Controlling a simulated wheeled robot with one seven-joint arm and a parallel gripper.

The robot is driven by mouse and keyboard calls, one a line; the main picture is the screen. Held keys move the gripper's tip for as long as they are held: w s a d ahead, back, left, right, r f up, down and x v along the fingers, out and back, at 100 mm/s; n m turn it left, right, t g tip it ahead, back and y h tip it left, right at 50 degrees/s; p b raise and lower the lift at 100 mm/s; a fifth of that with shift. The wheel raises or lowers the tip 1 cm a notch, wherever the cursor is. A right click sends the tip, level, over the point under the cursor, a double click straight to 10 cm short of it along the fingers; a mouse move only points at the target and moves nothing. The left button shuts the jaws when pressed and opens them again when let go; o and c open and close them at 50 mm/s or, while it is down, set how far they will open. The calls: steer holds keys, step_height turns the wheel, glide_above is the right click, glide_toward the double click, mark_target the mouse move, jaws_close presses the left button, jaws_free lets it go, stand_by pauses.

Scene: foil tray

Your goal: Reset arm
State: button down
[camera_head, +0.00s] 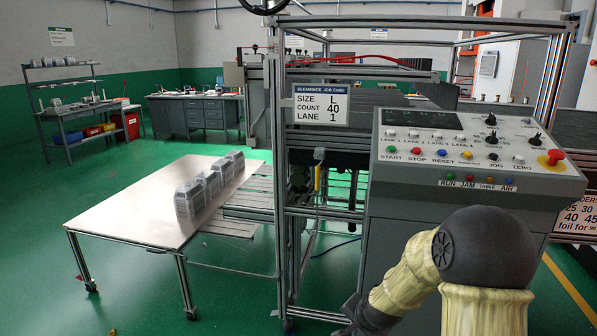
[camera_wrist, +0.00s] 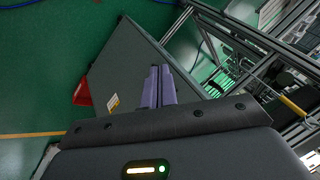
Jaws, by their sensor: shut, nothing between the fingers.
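My arm is folded low in front of the grey control console (camera_head: 470,150) in the head view. My gripper (camera_head: 352,308) is near the lower middle of that view, partly cut off by the bottom edge. In the wrist view my gripper (camera_wrist: 157,75) shows two purple-grey fingers side by side and touching. Nothing is held between them. The fingers point past the grey side of the console's lower body, above the green floor.
A metal table (camera_head: 130,215) at left bears several stacked foil trays (camera_head: 208,187). A metal machine frame (camera_head: 288,200) carries a job card (camera_head: 321,104) reading size L, count 40, lane 1. The console has buttons and a red emergency knob (camera_head: 551,158). Open green floor lies at lower left.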

steer(key=s+r+n+g, duration=0.25)
steer(key=s+n, duration=0.25)
steer(key=s, duration=0.6)
steer(key=s+r+n+g, duration=0.1)
steer(key=s+r+n, duration=0.25)
steer(key=s, duration=0.65)
step_height(320, 180, up, 12)
steer(key=p, duration=1.3)
steer(key=shift+d+r+h, duration=0.15)
steer(key=shift+r+h, duration=0.05)
steer(key=shift+h, duration=0.2)
steer(key=shift+s+n+g, duration=0.1)
steer(key=shift+n+g, duration=0.15)
